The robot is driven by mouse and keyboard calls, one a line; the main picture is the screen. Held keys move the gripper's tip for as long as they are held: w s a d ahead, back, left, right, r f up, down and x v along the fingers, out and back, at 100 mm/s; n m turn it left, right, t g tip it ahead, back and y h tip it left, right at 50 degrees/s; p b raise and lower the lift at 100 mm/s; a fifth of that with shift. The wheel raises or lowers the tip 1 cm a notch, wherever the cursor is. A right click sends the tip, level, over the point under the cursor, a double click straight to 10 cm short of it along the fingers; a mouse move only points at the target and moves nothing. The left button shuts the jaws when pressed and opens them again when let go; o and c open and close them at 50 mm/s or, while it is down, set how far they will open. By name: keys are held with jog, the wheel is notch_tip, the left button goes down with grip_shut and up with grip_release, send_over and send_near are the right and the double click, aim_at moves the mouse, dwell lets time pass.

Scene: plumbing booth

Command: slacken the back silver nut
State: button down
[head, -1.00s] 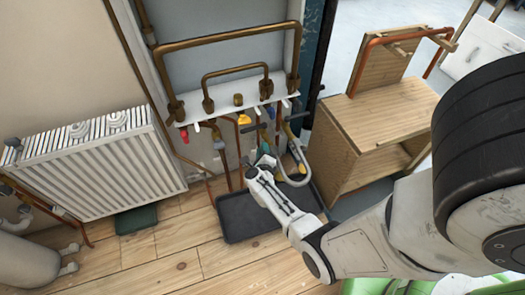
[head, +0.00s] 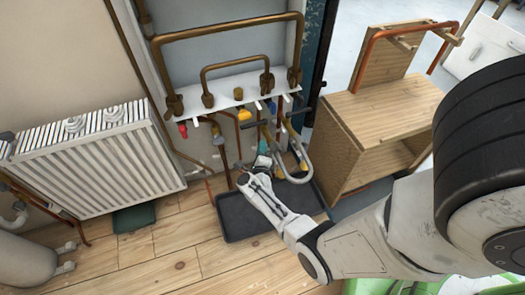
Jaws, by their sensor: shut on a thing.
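My gripper (head: 257,167) is low in front of the pipework, above the dark tray, at the centre of the head view. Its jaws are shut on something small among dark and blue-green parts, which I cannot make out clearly. Yellow-marked fittings (head: 218,138) and thin copper pipes show under the shelf. The back silver nut cannot be told apart at this size, and my gripper and the pipes hide part of that area.
A dark tray (head: 238,222) lies on the wooden floor below my gripper. A white radiator (head: 95,165) stands to the left. A wooden cabinet (head: 372,125) stands close on the right. Brown pipes (head: 230,32) rise above the shelf. Bare floor (head: 165,250) lies in front and left.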

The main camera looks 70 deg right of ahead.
jog(key=shift+s+d+f+n+t+h+b, duration=0.1)
jog(key=shift+f+n+t+h+b, duration=0.6)
jog(key=shift+n+b, duration=1.15)
jog(key=shift+s+d+f+n+t+h+b, duration=0.1)
jog(key=shift+f+n+h+b, duration=0.35)
jog(key=shift+f+n+b, duration=1)
jog(key=shift+s+f+n+t+h+b, duration=0.1)
jog(key=shift+f+n+t+h+b, duration=0.35)
jog(key=shift+n+b, duration=1.75)
jog(key=shift+b, duration=0.3)
jog(key=c, duration=1.1)
grip_release()
jog(key=p+v, duration=0.3)
jog(key=v, duration=0.7)
jog(key=shift+a+f, duration=0.2)
jog(key=shift+a, duration=0.15)
